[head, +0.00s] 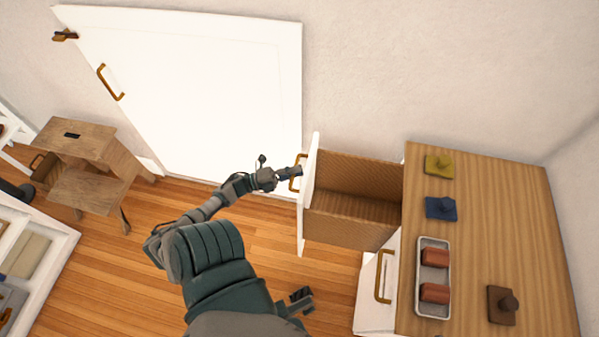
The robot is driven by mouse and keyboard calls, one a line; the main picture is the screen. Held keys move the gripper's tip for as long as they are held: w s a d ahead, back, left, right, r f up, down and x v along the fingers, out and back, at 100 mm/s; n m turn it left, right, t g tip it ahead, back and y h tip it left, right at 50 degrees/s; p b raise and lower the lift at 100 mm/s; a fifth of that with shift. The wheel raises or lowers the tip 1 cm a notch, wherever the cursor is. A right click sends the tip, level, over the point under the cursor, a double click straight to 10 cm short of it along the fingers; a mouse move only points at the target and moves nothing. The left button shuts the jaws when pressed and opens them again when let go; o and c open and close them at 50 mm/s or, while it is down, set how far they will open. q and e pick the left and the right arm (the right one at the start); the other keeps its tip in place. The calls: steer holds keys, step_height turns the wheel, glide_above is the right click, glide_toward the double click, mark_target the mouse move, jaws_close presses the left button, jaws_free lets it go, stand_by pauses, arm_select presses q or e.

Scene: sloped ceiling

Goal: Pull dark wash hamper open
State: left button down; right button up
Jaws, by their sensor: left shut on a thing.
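A pull-out hamper with a white front (310,185) and a brown woven inside (355,190) stands well out of the wooden-topped cabinet. It looks empty. My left gripper (296,174) is shut on the brass handle (293,184) on the outer side of that front. A dark piece that looks like my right gripper (301,299) shows low in the middle, partly behind my arm; its fingers cannot be made out. No label telling dark wash from other wash can be read.
A second white front (376,300) with a brass handle (383,276) sits nearer me. The cabinet top (500,220) holds a tray (432,309) with two red-brown blocks and several small knobbed pieces. A white door (200,90) is behind; wooden floor (110,275) lies clear at left.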

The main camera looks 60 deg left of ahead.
arm_select(q)
steer(key=shift+a, duration=0.2)
steer(key=c, duration=1.2)
jaws_free()
steer(key=shift+w+f, duration=0.1)
steer(key=shift+f, duration=0.05)
steer(key=shift+a, duration=0.15)
arm_select(e)
steer(key=shift+w+a, duration=0.1)
steer(key=shift+a, duration=0.2)
arm_select(q)
steer(key=shift+s, duration=0.2)
steer(key=v, duration=1.1)
steer(key=shift+s+a+f, duration=0.2)
steer(key=shift+s, duration=0.05)
arm_select(e)
steer(key=shift+d, duration=0.15)
